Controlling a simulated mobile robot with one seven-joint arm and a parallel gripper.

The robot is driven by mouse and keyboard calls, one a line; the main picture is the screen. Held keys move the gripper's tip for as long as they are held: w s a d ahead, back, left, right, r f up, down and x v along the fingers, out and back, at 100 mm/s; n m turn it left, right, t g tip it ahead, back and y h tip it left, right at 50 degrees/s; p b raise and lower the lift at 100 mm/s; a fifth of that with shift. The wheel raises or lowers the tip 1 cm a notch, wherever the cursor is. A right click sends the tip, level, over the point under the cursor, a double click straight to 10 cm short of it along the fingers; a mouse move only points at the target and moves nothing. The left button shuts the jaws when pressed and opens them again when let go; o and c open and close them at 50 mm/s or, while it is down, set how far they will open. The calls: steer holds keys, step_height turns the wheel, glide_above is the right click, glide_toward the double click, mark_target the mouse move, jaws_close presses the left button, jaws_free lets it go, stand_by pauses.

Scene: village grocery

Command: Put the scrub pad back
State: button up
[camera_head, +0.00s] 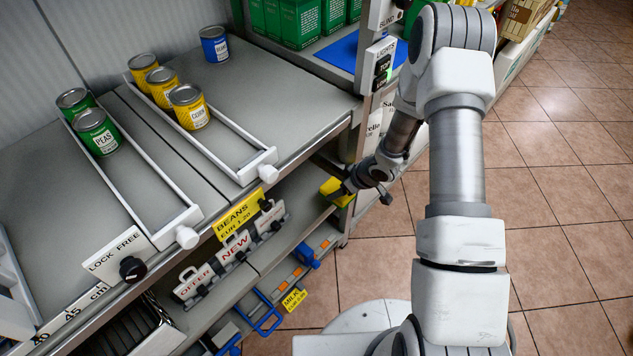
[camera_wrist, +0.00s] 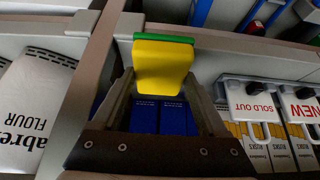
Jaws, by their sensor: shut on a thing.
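The scrub pad, a yellow sponge with a green layer, shows at the end of my arm in the head view (camera_head: 336,192). In the wrist view the scrub pad (camera_wrist: 163,68) sits between the fingertips, green edge at the top of the picture. My gripper (camera_head: 347,187) is shut on it, by the right end of the lower shelf. In the wrist view my gripper (camera_wrist: 164,84) has a finger on each side of the pad. I cannot tell whether the pad touches the shelf.
Several cans, such as a blue can (camera_head: 214,44), stand on the top shelf with white dividers (camera_head: 270,160). A yellow beans label (camera_head: 238,214) hangs on the shelf edge. Blue boxes (camera_wrist: 158,115) show behind the pad, with a flour bag (camera_wrist: 35,105) and sold out sign (camera_wrist: 250,99) beside.

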steer(key=w+a, duration=0.6)
steer(key=shift+w+a, duration=0.15)
step_height(320, 180, down, 4)
steer(key=shift+r+b, duration=0.2)
steer(key=shift+b, duration=1.05)
steer(key=shift+f, duration=0.1)
steer(key=o, duration=1.1)
